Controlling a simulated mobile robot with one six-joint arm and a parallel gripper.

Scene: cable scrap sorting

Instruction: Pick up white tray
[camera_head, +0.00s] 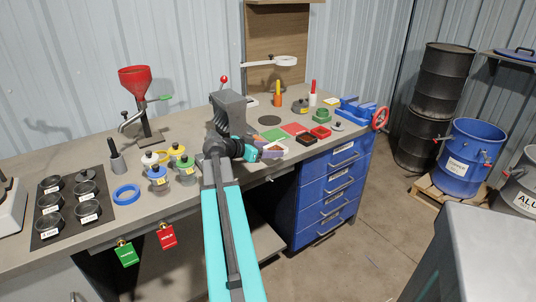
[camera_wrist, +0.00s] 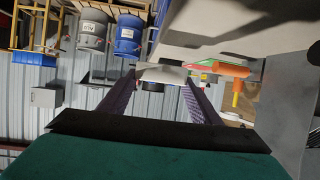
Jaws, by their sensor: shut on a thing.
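The white tray (camera_wrist: 160,74) lies between the two purple fingers of my gripper (camera_wrist: 162,88) in the wrist view, and the fingers are shut on it. In the head view my gripper (camera_head: 268,153) is at the front edge of the workbench, left of the small dark and red trays. A pale edge shows at the fingertips there, but most of the white tray is hidden or too small to make out.
A black-and-red tray (camera_head: 305,140) and a red tray (camera_head: 321,132) stand close right of my gripper. Lidded pots (camera_head: 157,176) and a red funnel (camera_head: 135,80) are to the left. Blue drawers (camera_head: 330,190) are below the bench top.

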